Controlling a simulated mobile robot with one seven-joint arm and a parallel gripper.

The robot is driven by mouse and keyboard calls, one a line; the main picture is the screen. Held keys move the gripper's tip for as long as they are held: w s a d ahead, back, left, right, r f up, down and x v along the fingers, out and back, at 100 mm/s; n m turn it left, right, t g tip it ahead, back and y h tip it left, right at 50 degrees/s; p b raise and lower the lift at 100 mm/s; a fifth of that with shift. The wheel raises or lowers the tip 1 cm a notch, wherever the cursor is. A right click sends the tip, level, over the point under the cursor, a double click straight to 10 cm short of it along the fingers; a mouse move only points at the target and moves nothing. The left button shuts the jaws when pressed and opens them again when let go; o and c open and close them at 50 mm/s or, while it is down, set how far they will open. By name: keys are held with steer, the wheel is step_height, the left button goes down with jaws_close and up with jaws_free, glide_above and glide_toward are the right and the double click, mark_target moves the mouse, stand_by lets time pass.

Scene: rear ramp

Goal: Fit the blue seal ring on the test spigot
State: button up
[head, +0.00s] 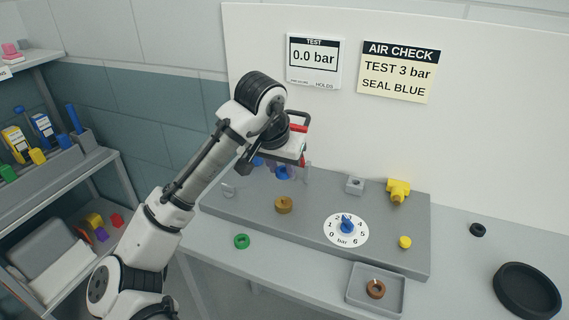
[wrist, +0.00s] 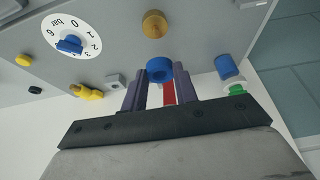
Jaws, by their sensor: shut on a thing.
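My gripper (head: 284,172) is above the back left of the grey bench block. It is shut on the blue seal ring (wrist: 159,70), which sits between the fingertips in the wrist view. In the head view the blue ring (head: 283,173) shows partly behind the fingers. A short brass round fitting (head: 283,204) stands on the block below and apart from the ring; it also shows in the wrist view (wrist: 154,24). I cannot tell for certain which fitting is the test spigot. A blue cylindrical part (wrist: 228,67) stands beyond the gripper.
The dial (head: 346,230) with a blue knob, a yellow valve (head: 398,191), a yellow knob (head: 405,242) and a grey block (head: 354,185) stand to the right. A green ring (head: 241,241), a tray (head: 352,300) with a brown ring (head: 375,289), and a black ring (head: 477,230) lie nearby.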

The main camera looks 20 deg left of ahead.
mark_target(283, 199)
steer(key=shift+f+b, duration=1.65)
steer(key=shift+f, duration=1.25)
steer(key=shift+f+b, duration=0.35)
steer(key=shift+f, duration=0.95)
steer(key=o, duration=1)
steer(key=shift+r, duration=0.1)
steer(key=v, duration=1.3)
steer(key=shift+r, duration=0.35)
